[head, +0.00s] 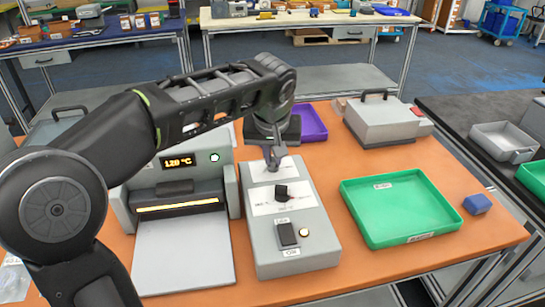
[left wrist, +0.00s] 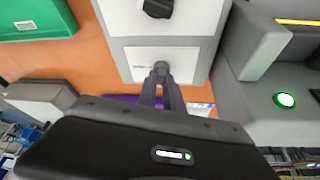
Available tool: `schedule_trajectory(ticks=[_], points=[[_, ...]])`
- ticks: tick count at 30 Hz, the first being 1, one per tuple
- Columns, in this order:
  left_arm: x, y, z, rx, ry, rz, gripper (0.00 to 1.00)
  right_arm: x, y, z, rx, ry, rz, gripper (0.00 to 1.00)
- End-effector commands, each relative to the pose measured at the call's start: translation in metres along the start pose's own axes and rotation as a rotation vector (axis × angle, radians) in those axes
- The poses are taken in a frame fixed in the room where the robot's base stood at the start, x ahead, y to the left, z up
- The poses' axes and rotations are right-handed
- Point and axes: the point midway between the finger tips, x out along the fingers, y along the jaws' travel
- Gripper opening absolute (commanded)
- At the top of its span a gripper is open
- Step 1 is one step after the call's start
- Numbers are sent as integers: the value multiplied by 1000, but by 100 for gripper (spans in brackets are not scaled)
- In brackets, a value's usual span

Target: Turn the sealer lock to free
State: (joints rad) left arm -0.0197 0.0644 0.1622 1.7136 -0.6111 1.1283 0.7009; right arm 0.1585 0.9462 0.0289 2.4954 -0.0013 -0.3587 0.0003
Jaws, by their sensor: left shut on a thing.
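The grey control box (head: 262,225) stands on the orange table beside the heat sealer (head: 190,185), whose display reads about 120 °C. My left gripper (head: 275,162) reaches down over the far end of the box. It is shut on the sealer lock at the white label plate (head: 263,171); the lock is mostly hidden by the fingers. In the left wrist view the two fingers (left wrist: 162,70) meet over that plate (left wrist: 185,55). A black knob (head: 283,192) on the middle plate is free of the gripper; it also shows in the left wrist view (left wrist: 158,8). My right gripper is not in view.
The box's near end has a black rocker switch (head: 287,236) and a round lit button (head: 304,232). A green tray (head: 400,230) and a blue block (head: 477,204) lie to the right. A purple tray (head: 313,122) and a grey machine with a handle (head: 383,125) stand behind.

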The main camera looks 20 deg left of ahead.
Motion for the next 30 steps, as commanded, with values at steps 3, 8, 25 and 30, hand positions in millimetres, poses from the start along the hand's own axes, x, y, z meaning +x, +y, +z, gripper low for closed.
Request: schedule_trajectory(ticks=[3, 8, 25, 30], points=[[0, 2, 0, -82, 2, -32, 0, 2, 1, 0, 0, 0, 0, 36], [0, 2, 0, -173, 1, -70, 0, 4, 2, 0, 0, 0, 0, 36], [0, 2, 0, -258, -1, -105, 0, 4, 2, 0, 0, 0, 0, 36], [0, 2, 0, -258, -1, -104, 15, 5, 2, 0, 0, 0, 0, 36]])
